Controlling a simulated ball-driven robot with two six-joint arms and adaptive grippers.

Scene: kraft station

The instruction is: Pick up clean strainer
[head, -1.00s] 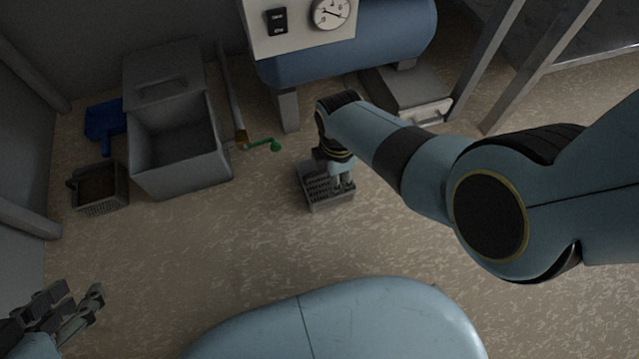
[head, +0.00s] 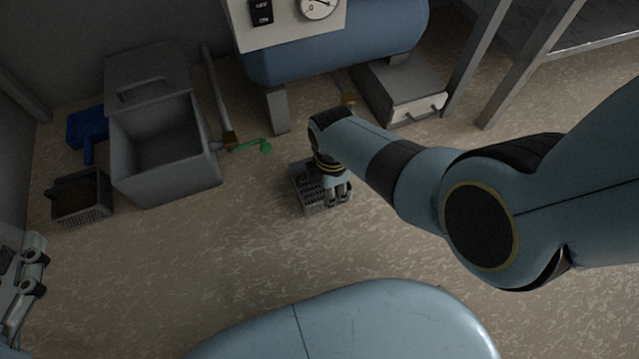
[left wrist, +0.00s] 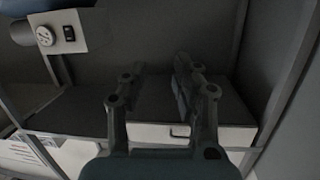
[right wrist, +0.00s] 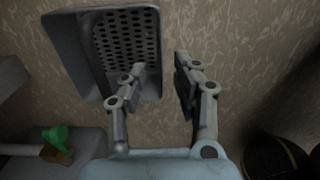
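A grey perforated strainer (head: 308,199) with no visible dirt stands on the floor in the middle of the head view. In the right wrist view the strainer (right wrist: 95,50) is at the upper left, its holed inside in sight. My right gripper (head: 338,190) is at its right side, pointing down. In the right wrist view the right gripper (right wrist: 160,75) is open, one finger overlapping the strainer and the other beyond its wall; contact cannot be told. My left gripper (left wrist: 160,68) is open and empty, and shows at the head view's left edge (head: 28,265).
Another strainer (head: 84,212) with brown contents stands far left, by a grey open bin (head: 190,183) and a blue dustpan (head: 86,128). A green-ended tool (head: 250,147) lies behind the strainer. A blue tank (head: 340,45) and a drawer box (head: 405,85) stand behind.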

